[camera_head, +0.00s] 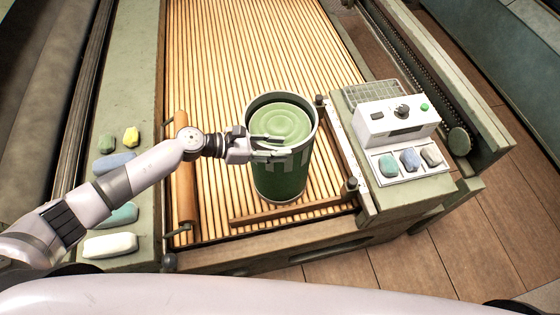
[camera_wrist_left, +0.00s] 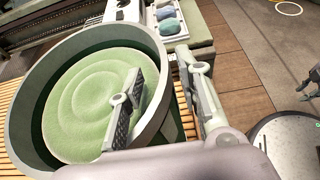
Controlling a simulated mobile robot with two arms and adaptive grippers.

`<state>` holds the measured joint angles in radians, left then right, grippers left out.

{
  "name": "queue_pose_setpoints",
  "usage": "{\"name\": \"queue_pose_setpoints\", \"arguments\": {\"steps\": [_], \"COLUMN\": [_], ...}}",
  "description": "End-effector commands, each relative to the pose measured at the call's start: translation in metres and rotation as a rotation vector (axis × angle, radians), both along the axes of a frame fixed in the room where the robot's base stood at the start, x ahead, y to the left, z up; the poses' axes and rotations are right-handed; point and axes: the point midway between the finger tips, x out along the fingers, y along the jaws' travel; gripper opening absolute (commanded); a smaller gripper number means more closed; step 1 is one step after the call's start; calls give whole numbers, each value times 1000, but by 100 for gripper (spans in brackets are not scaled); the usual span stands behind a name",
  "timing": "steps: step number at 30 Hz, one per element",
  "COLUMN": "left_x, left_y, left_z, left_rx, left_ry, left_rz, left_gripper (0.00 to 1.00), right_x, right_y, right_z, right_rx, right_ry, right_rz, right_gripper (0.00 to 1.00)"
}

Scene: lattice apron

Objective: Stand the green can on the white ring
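The green can (camera_head: 281,178) is a large upright cylinder with a pale rim and a rippled light green surface inside. It stands on the slatted bed. My left gripper (camera_head: 268,148) is at the near left part of its rim. In the left wrist view, the can (camera_wrist_left: 95,100) fills the left side; one finger of my left gripper (camera_wrist_left: 160,75) is over the inside and the other outside the wall, with a visible gap. The white ring (camera_wrist_left: 289,8) lies flat on the floor. My right gripper (camera_wrist_left: 312,82) shows small at the right edge.
The slatted bed (camera_head: 225,65) has a low wooden bar (camera_head: 290,211) in front of the can. A white control box (camera_head: 397,118) and several coloured stones are at the right. More stones lie on the left ledge. Wooden floor (camera_head: 420,260) is clear at the lower right.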

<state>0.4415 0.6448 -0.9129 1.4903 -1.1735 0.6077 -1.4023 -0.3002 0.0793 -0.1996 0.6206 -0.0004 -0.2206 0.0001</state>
Motion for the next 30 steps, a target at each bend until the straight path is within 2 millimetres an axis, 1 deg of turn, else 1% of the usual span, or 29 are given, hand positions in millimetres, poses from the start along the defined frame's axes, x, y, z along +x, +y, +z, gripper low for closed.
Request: {"name": "queue_pose_setpoints", "arguments": {"steps": [1, 3, 11, 25, 30], "left_x": [2, 3, 4, 3, 3], "left_y": [-6, -10, -11, -11, -11], "left_z": [0, -3, -5, -5, -5], "left_rx": [-2, -1, 1, 0, 0], "left_ry": [-1, -1, -2, -1, -1], "left_rz": [0, 0, -1, 0, -1], "left_gripper": [32, 32, 32, 1, 0], "right_x": [0, 0, 0, 0, 0], "right_y": [0, 0, 0, 0, 0], "right_z": [4, 5, 4, 4, 4], "right_rx": [0, 0, 0, 0, 0], "right_ry": [0, 0, 0, -1, -1], "right_rz": [0, 0, 0, 0, 0], "right_gripper": [27, 27, 27, 27, 27]}}
